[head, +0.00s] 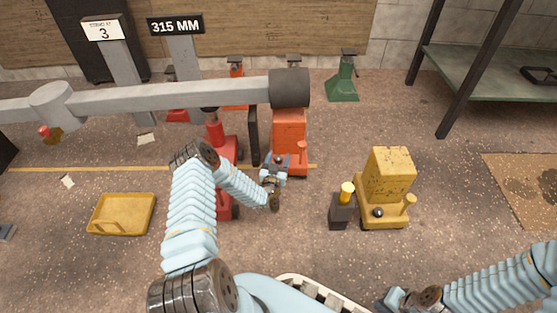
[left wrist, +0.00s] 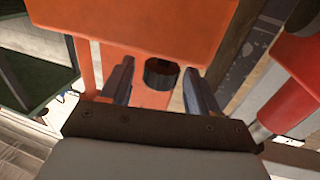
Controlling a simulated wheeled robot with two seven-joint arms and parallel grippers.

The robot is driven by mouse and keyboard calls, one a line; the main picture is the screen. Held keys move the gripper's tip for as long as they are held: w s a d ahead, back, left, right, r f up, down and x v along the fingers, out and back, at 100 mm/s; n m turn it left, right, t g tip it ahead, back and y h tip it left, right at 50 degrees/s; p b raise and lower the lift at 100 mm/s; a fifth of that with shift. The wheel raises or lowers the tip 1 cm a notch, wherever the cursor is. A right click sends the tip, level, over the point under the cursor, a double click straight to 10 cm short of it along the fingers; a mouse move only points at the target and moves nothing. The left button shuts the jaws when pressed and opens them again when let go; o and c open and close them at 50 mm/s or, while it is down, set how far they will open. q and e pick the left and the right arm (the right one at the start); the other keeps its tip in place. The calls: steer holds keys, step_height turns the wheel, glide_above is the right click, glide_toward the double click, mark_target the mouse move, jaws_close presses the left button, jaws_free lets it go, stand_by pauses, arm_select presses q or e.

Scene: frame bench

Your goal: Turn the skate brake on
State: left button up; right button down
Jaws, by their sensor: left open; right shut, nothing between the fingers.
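An orange block-shaped unit (head: 289,127) with a low base and a small peg stands under the end of the grey beam. No label marks it as the skate brake. In the left wrist view its orange body (left wrist: 140,22) fills the top, with a round black knob (left wrist: 161,74) below. My left gripper (head: 277,161) is at the front of this unit. It is open, with a finger on each side of the knob and a visible gap on both sides. My right gripper (head: 388,301) is shut and empty at the bottom edge.
A yellow unit (head: 388,173) of similar shape, with a black knob, stands to the right beside a dark post with a yellow top (head: 343,205). A red stand (head: 222,150) is close left of my left gripper. A yellow tray (head: 122,214) lies left. The grey beam (head: 170,94) crosses behind.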

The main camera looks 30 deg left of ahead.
arm_select(q)
steer(key=shift+w+a, duration=0.1)
steer(key=shift+w, duration=0.25)
steer(key=c, duration=1)
steer(key=shift+o, duration=0.2)
steer(key=shift+n+y, duration=0.4)
steer(key=shift+y, duration=0.2)
steer(key=shift+n+g+y, duration=0.6)
steer(key=shift+y, duration=0.3)
steer(key=n+g+y, duration=0.3)
steer(key=y, duration=0.1)
steer(key=shift+n+g, duration=0.3)
steer(key=n+g+y, duration=0.2)
steer(key=n+g, duration=0.1)
steer(key=g, duration=0.1)
steer(key=n+g+y, duration=0.2)
steer(key=n+g, duration=0.1)
steer(key=g, duration=0.1)
steer(key=shift+s+y, duration=0.1)
steer(key=shift+y, duration=0.3)
steer(key=shift+g, duration=0.4)
